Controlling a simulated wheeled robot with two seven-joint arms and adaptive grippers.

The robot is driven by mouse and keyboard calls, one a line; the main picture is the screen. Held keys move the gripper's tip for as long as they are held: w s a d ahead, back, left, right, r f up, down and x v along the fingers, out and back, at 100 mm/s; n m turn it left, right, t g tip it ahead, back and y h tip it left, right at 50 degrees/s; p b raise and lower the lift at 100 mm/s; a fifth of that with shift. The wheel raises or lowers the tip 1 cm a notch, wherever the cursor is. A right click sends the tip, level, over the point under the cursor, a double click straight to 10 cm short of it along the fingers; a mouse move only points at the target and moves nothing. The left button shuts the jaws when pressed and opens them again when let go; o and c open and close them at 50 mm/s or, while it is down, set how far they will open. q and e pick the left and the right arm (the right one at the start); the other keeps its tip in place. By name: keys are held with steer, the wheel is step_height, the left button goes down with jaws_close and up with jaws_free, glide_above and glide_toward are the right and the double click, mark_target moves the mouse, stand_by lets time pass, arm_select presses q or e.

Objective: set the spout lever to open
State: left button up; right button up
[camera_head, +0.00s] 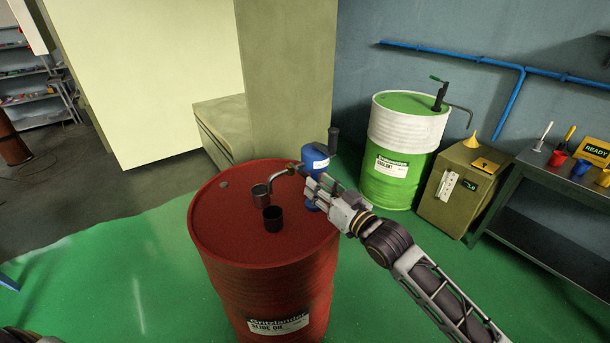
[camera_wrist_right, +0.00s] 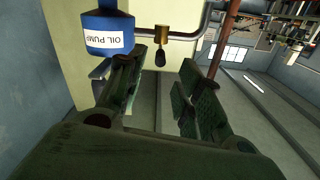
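A blue oil pump (camera_head: 315,160) stands on the red drum (camera_head: 221,207); its labelled body also shows in the right wrist view (camera_wrist_right: 107,32). A bent grey spout pipe (camera_head: 279,173) runs left from the pump. In the right wrist view, a brass valve (camera_wrist_right: 162,34) sits on the pipe, with a short dark spout lever (camera_wrist_right: 160,57) hanging from it. My right gripper (camera_head: 311,189) is beside the pump. Its two fingers (camera_wrist_right: 158,92) are apart with nothing between them, and the lever appears beyond them, clear of both.
A metal cup (camera_head: 260,194) is under the spout end, and a black cup (camera_head: 272,219) stands on the drum near it. A green and white coolant drum (camera_head: 402,150), a tan cabinet (camera_head: 448,203) and a grey cart (camera_head: 535,178) are to the right. Green floor is clear at left.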

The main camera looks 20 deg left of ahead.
mark_target(305, 173)
steer(key=shift+x, duration=3.4)
jaws_close()
